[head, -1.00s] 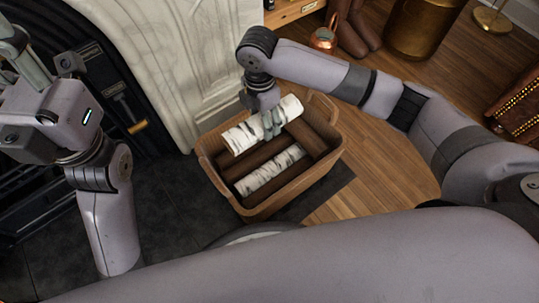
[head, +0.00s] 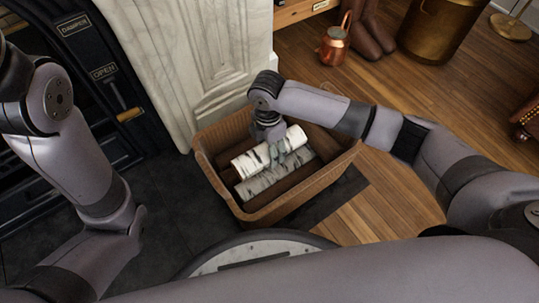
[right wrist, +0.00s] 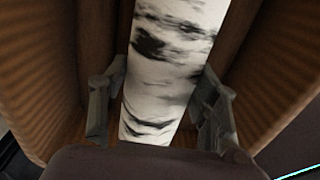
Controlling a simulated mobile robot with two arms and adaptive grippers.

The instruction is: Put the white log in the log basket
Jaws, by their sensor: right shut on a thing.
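The white log (head: 251,161), with black birch marks, is down inside the log basket (head: 240,207) in the head view. My right gripper (head: 277,155) is shut on it from above. The right wrist view shows this log (right wrist: 170,60) running between my two fingers (right wrist: 158,115). A second white log (head: 262,185) lies just in front of it in the basket, and I cannot tell whether the two touch. My left arm shows at the left of the head view, but its gripper is out of the frame.
Brown logs (head: 318,142) lie in the basket too. A marble fireplace surround (head: 215,50) stands close behind the basket, with a black fireplace front to its left. A copper kettle (head: 334,47) and a brass bin (head: 430,30) stand on the wood floor.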

